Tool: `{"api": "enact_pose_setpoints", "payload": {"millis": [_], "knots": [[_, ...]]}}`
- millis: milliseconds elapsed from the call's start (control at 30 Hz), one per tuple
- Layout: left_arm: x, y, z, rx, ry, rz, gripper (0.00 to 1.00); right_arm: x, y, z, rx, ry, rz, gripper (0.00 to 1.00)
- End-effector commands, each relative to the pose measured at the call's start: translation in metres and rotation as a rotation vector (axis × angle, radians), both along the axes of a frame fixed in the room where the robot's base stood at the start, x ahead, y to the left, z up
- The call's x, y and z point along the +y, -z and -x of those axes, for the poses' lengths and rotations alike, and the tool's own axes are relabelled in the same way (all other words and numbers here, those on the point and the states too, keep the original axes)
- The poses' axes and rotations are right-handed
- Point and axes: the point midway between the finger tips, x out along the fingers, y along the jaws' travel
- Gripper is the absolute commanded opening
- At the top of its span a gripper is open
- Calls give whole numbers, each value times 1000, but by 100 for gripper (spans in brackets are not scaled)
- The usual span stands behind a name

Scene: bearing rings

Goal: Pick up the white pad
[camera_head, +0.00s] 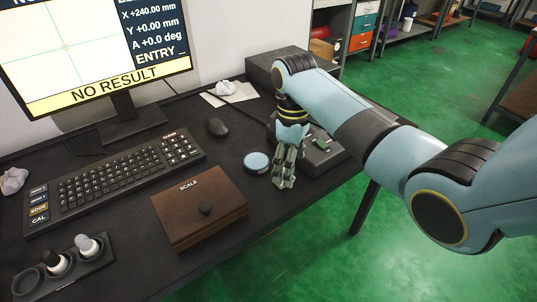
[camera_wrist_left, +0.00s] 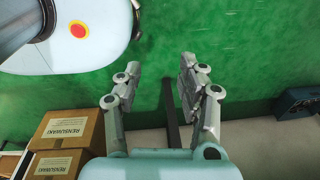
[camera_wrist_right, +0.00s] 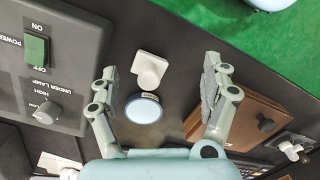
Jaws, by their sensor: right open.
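The white pad (camera_wrist_right: 149,69) lies on the dark desk in the right wrist view, a small white square piece with a rounded raised part. It sits between the open fingers of my right gripper (camera_wrist_right: 160,76), nearer the left finger, and is not held. In the head view my right gripper (camera_head: 284,178) points down at the desk beside a blue-topped round tin (camera_head: 256,162), and the pad is hidden there. The tin also shows just below the pad in the right wrist view (camera_wrist_right: 143,109). My left gripper (camera_wrist_left: 159,70) is open and empty above the green floor.
A control box (camera_head: 318,152) with a green switch stands close beside my right gripper. The desk's front edge is near. Cartons (camera_wrist_left: 72,128) show in the left wrist view.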

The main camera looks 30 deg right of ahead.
Motion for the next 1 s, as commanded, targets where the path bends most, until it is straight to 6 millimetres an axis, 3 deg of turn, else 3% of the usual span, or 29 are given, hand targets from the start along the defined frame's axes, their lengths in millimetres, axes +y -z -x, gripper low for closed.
{"api": "enact_pose_setpoints", "payload": {"millis": [33, 100, 167, 433, 667, 900, 1000], "knots": [[-1, -11, 0, -1, 0, 1, 40, -1, -24, -15, -31, 1, 2, 81], [-1, -15, -1, -1, -1, 1, 40, -2, -41, -29, -59, 2, 4, 81], [0, -16, 0, -1, 0, 0, 40, -3, -45, -35, -70, 2, 4, 81], [4, -5, 11, 17, 0, -5, 40, -3, -2, -36, -73, 3, 5, 81], [3, -4, 5, 9, 1, -4, 40, -2, 17, -33, -72, 3, 4, 81], [3, 3, 3, 4, 1, -3, 40, -1, 54, -28, -73, 3, 4, 81], [2, 4, 3, 4, 1, -2, 40, -1, 61, -28, -74, 3, 4, 81]]}}
